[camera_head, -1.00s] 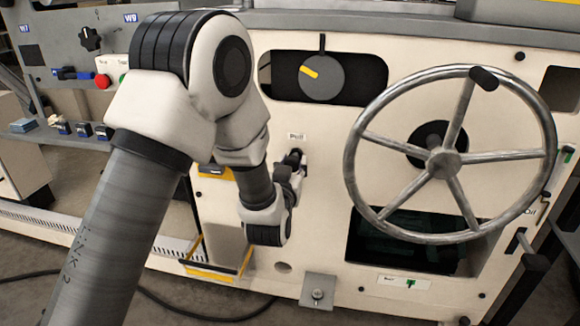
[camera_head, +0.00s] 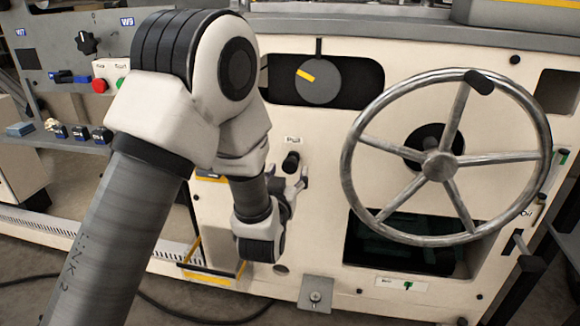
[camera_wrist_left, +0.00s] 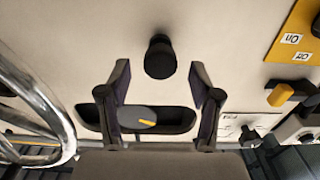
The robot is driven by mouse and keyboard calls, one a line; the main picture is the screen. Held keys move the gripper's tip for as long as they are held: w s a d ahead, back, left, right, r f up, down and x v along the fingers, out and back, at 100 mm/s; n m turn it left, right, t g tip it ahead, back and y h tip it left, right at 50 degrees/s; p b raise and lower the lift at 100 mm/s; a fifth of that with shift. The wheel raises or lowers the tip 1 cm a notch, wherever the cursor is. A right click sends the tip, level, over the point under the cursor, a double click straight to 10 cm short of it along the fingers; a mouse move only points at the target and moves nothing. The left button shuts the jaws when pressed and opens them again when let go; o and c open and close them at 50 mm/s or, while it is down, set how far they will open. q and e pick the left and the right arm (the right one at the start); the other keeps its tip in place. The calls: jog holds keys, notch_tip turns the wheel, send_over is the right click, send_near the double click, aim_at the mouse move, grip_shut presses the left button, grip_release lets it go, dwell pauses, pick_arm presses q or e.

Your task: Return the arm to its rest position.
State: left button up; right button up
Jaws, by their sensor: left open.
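My left arm comes in from the left in the head view. My left gripper (camera_head: 291,186) is partly hidden behind its own wrist, close to the cream machine panel. In the left wrist view the gripper (camera_wrist_left: 159,68) is open and empty. Its two fingers stand on either side of a black knob (camera_wrist_left: 160,57) in the picture, without visible contact. This black pull knob (camera_head: 291,161) also shows in the head view, under a small label and just above the fingers. My right gripper is in neither view.
A large metal handwheel (camera_head: 438,166) stands out from the panel to the right. A grey dial with a yellow mark (camera_head: 318,82) is above the knob. Red and green buttons (camera_head: 99,86) and a yellow switch plate (camera_wrist_left: 297,35) are also on the machine.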

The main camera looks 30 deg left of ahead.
pick_arm(q)
jog(key=v, duration=0.3)
jog(key=shift+s, duration=0.3)
